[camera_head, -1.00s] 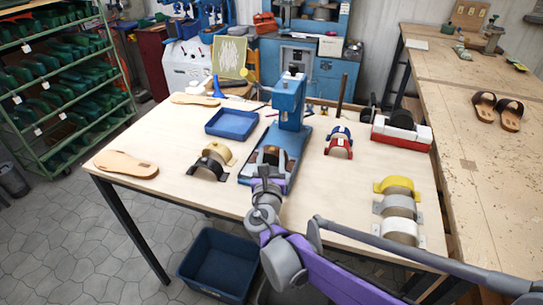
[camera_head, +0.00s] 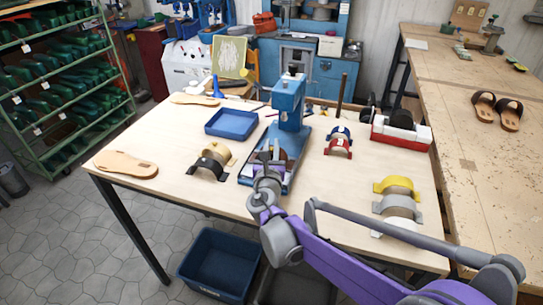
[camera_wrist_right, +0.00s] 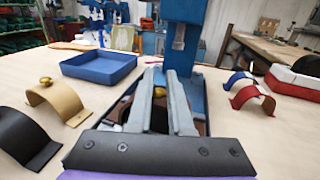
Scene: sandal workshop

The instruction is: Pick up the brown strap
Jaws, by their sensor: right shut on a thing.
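The brown strap (camera_head: 283,155) is at the base of the blue press (camera_head: 290,100), mostly hidden by my right gripper (camera_head: 271,150). In the right wrist view my right gripper (camera_wrist_right: 162,78) has its two grey fingers close together over the press base. A brown part of the strap (camera_wrist_right: 203,127) shows beside the right finger, and its lower part is hidden. The gripper is shut on the strap. I cannot tell whether the strap is clear of the base. My left gripper is not in view.
A blue tray (camera_head: 231,124) is behind left of the press. Black (camera_head: 207,168) and tan (camera_head: 218,153) straps stand left, red (camera_head: 338,147) and blue (camera_head: 341,132) ones right. Yellow (camera_head: 397,185) and grey straps stand front right.

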